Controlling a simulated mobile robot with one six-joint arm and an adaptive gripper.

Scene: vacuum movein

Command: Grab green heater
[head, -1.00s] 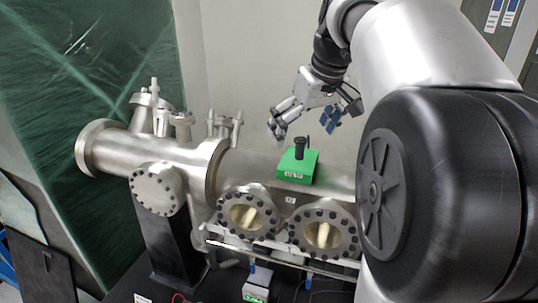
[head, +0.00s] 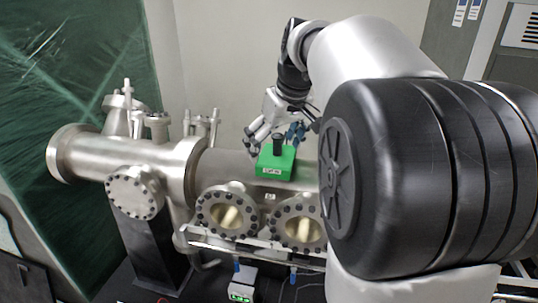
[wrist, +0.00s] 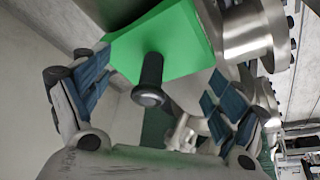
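The green heater (head: 275,163) is a green block with a black knobbed post on top. It sits on top of the metal vacuum chamber (head: 232,166). My gripper (head: 276,138) is just above and behind it in the head view. In the wrist view the green heater (wrist: 180,42) is at the top centre, and its black post (wrist: 150,80) points toward the camera between my spread fingers. My gripper (wrist: 158,98) is open with blue-padded fingers on both sides of the post. The fingers appear apart from the post.
The chamber's bolted round ports (head: 228,212) face forward below the heater. Upright flanged fittings (head: 128,105) stand on the chamber's left part. A green sheeted panel (head: 60,80) is at the left. A small box with a green display (head: 241,286) is below.

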